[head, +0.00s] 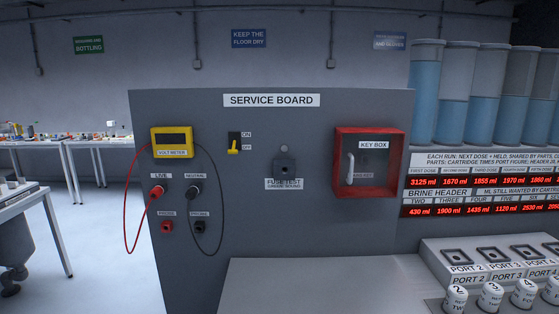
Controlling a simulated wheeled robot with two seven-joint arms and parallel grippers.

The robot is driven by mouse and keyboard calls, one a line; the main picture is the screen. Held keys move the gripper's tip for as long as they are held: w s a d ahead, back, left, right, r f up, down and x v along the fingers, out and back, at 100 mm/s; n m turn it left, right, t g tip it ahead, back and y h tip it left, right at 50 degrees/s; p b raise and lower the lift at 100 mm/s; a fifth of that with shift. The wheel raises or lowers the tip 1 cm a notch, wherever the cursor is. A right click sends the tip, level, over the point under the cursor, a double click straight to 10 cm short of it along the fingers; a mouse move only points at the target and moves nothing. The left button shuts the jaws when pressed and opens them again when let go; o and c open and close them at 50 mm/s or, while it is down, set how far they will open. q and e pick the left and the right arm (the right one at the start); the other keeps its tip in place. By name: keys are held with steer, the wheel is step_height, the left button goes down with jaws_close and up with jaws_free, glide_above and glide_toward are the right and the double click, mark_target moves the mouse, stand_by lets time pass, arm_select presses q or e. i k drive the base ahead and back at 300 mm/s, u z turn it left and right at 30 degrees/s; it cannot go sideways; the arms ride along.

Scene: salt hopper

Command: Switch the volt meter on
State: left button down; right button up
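The volt meter (172,142) is a yellow box with a dark, blank screen, at the upper left of the grey service board (300,125). To its right is a switch (234,143) with a yellow lever at its lower end, beside the OFF label; the ON label is above. A red lead (125,222) loops from the meter to a red plug (157,191) under LIVE. A black lead (221,185) loops to a black plug (193,193) under NEUTRAL. Neither gripper is in view.
A fuse test socket (285,167) and a red key box (369,130) with a pale handle are further right on the board. A grey counter (320,285) juts out below. Numbered white cartridges (490,295) and ports stand at the right. Tables are at the left.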

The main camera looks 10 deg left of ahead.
mark_target(232, 151)
steer(key=i, duration=0.95)
steer(key=u, duration=0.55)
